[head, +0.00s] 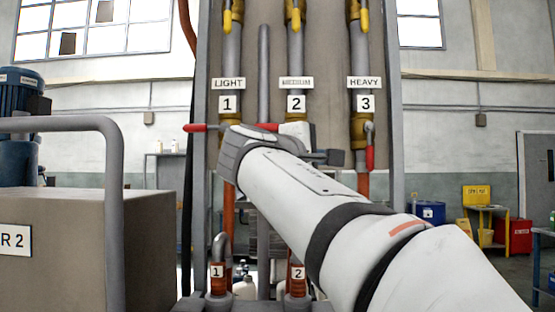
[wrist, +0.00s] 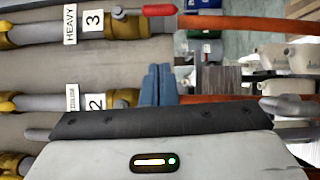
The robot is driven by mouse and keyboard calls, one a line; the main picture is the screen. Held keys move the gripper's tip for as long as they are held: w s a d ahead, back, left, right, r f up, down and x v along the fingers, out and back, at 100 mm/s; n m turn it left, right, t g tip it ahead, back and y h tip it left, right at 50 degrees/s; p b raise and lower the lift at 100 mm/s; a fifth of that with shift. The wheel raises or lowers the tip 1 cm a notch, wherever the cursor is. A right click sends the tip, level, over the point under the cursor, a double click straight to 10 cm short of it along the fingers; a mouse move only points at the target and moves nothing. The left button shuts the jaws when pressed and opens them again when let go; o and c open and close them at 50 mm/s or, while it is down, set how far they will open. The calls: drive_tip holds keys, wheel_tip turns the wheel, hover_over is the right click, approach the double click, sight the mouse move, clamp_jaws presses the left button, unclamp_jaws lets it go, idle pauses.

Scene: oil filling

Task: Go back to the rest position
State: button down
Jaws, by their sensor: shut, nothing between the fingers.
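My arm reaches from the lower right of the head view up to the pipe panel (head: 265,55). My gripper (head: 336,158) shows partly beyond the arm, in front of pipe 2 and pointing right. In the wrist view its two blue-grey fingers (wrist: 157,70) are together and empty, between pipe 2 and pipe 3 in the picture. The red handle of valve 1 (head: 200,128) points left. The red handle of valve 2 (head: 266,127) also points left, partly hidden by the arm. The red handle of valve 3 (head: 370,157) hangs down; it also shows in the wrist view (wrist: 160,10).
A large grey-brown tank (head: 80,235) with a grey rail (head: 115,200) stands at left. Hooked spouts 1 (head: 218,272) and 2 (head: 297,274) are below the panel. A blue drum (head: 430,213), yellow stand (head: 478,205) and red bin (head: 520,235) stand at back right.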

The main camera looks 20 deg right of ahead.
drive_tip(key=s+a+f+m+g+y+p, duration=0.15)
drive_tip(key=f+y+p, duration=0.25)
drive_tip(key=f, duration=0.7)
drive_tip(key=s+a+f+g+y+p, duration=0.2)
drive_tip(key=f+y+p, duration=0.15)
drive_tip(key=f, duration=0.75)
drive_tip(key=s+a+f+m+g+y+p, duration=0.2)
drive_tip(key=s+f, duration=0.4)
drive_tip(key=f, duration=0.3)
drive_tip(key=s+a+f+m+g+y+p, duration=0.2)
drive_tip(key=s+a+f+m+y, duration=0.2)
drive_tip(key=s+a+f+y, duration=0.1)
wheel_tip(320, 180, down, 4)
drive_tip(key=shift+s+a+r+p, duration=0.15)
drive_tip(key=shift+s+a+p, duration=0.15)
drive_tip(key=shift+s+a, duration=0.75)
drive_tip(key=shift+s+d+g+y, duration=0.2)
drive_tip(key=shift+g+y, duration=0.05)
